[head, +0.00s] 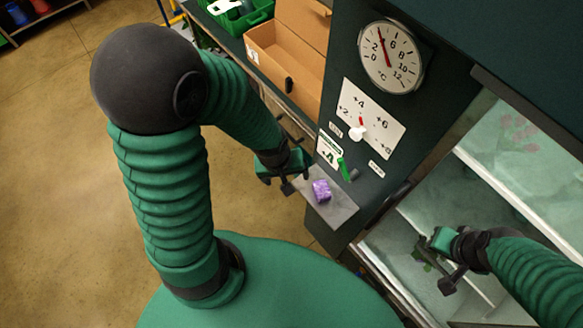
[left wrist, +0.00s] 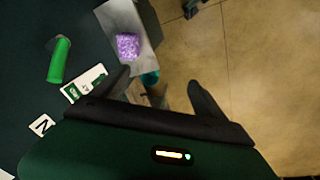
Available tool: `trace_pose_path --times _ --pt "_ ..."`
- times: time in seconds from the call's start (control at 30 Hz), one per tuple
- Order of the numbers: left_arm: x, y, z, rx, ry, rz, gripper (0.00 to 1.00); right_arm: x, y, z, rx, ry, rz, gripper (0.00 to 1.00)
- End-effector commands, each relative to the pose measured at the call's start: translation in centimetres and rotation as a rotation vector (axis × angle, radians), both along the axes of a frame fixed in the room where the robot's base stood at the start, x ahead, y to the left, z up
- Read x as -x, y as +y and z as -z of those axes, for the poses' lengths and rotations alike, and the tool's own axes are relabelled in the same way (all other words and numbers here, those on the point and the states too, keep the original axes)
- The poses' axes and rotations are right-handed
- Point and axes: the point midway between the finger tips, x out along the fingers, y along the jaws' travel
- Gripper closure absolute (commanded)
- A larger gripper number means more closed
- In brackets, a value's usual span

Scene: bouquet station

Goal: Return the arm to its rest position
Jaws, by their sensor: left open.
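My left arm rises from my green base and bends over to the right in the head view. Its gripper (head: 287,178) is open and empty, just left of a small grey shelf (head: 341,212). In the left wrist view the two dark fingers (left wrist: 163,90) stand wide apart with nothing between them. A purple speckled block (head: 321,190) lies on the shelf, apart from the fingers; it also shows in the left wrist view (left wrist: 128,45). My right gripper (head: 437,268) is at the lower right, in front of the glass; its finger gap is unclear.
A dark cabinet panel carries a round dial (head: 390,58), a white scale plate with a pointer (head: 367,122) and a green lever (head: 346,170). A cardboard box (head: 285,60) and a green crate (head: 243,18) stand behind. Open floor lies at the left.

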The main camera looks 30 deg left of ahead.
Motion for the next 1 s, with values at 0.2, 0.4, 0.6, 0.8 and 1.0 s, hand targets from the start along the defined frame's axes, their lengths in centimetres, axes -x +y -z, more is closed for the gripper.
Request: trace_pose_path --times 0.2,0.4,0.6,0.8,1.0 --pt "0.2 -1.1 -5.8 -0.156 -0.057 0.579 0.17 0.0 0.0 0.0 0.0 0.0 0.0 0.73" --pt "0.2 -1.0 -6.1 -0.163 -0.057 0.625 0.17 0.0 0.0 0.0 0.0 0.0 0.0 0.73" --pt "0.2 -1.2 -4.1 -0.164 -0.057 0.625 0.17 0.0 0.0 2.0 0.0 0.0 0.0 0.73" --pt "0.3 -1.2 3.9 -0.164 -0.057 0.624 0.17 0.1 0.0 10.0 0.0 0.001 0.0 0.73" --pt "0.3 -1.2 6.3 -0.164 -0.057 0.624 0.17 0.1 0.0 12.4 0.0 0.001 0.0 0.73"
